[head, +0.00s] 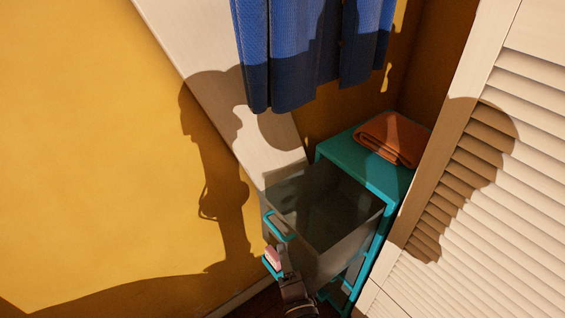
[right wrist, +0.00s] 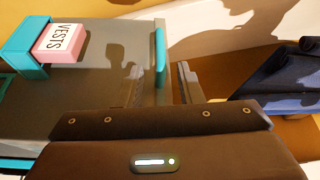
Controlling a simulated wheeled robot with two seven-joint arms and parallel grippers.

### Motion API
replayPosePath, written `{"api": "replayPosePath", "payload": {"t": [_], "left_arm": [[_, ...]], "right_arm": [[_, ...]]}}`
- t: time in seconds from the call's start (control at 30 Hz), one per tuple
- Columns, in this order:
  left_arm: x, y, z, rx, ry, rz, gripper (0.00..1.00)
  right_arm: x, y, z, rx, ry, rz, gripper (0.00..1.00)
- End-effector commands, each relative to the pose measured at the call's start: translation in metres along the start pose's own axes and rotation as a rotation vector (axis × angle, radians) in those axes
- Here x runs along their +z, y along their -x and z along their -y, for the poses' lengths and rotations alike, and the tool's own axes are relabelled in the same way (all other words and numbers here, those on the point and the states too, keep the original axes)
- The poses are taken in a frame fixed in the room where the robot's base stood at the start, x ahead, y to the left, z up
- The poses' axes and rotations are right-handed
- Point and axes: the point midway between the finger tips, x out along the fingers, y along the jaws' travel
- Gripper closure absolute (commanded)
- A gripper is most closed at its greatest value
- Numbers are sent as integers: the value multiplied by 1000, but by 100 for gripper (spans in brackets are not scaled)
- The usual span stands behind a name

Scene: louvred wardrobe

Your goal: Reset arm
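My right gripper (head: 284,272) is low in the middle of the head view, just in front of the teal drawer unit (head: 365,172). In the right wrist view its two fingers (right wrist: 160,84) are apart. A teal handle bar (right wrist: 160,52) shows in the gap between them, and I cannot tell whether they touch it. Nothing is visibly held. The unit's upper drawer (head: 322,245) is pulled out and looks empty. Its front has a teal handle (head: 279,228). A pink label block (right wrist: 60,42) reading VESTS is at the left of the wrist view. My left gripper is not in view.
A folded orange cloth (head: 392,138) lies on the unit's top. Blue fabric (head: 305,50) hangs above. A white louvred door (head: 480,190) stands close at the right. A yellow wall (head: 90,150) fills the left, with my shadow on it.

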Motion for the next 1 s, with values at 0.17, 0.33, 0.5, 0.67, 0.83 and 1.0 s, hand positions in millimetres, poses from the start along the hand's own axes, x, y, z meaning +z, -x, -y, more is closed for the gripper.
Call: {"api": "replayPosePath", "payload": {"t": [0.17, 0.33, 0.5, 0.67, 0.83, 1.0], "left_arm": [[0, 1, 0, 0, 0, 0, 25], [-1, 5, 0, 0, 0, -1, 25], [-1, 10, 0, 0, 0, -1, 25], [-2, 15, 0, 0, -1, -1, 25], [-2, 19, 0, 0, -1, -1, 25], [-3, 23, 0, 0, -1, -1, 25]], "right_arm": [[3, 2, -14, 31, 31, 13, 67], [14, 24, -96, 211, 225, 106, 67], [17, 81, -213, 468, 508, 286, 67], [4, 160, -307, 689, 741, 501, 67], [-20, 262, -383, 896, 935, 780, 67], [-44, 358, -423, 1035, 1046, 1049, 67]]}}
